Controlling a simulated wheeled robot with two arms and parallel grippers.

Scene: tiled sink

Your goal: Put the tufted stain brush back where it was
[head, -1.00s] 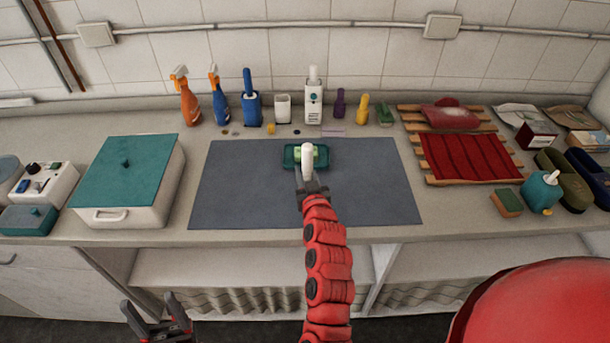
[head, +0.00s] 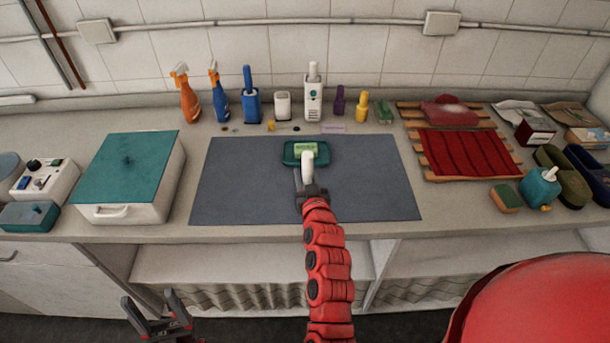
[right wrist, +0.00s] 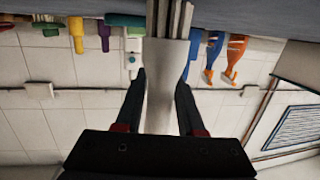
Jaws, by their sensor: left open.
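A white handle, which I take for the tufted stain brush (head: 307,167), stands in front of the green tray over the grey mat. In the right wrist view the pale handle (right wrist: 165,95) lies between my right fingers, with grey strands at its top edge. My right gripper (head: 308,186) appears shut on it; the fingers also show in the right wrist view (right wrist: 161,88). The brush's lower end is hidden in the head view. My left gripper (head: 156,304) is open and empty, low at the bottom left, in front of the counter.
The green tray (head: 290,156) holds a light green block (head: 305,148). Along the wall stand orange and blue spray bottles, a blue holder (head: 251,106), a white cup (head: 283,105) and a labelled white container (head: 313,102). A teal-lidded box (head: 125,170) is left; a red-cloth rack (head: 430,177) right.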

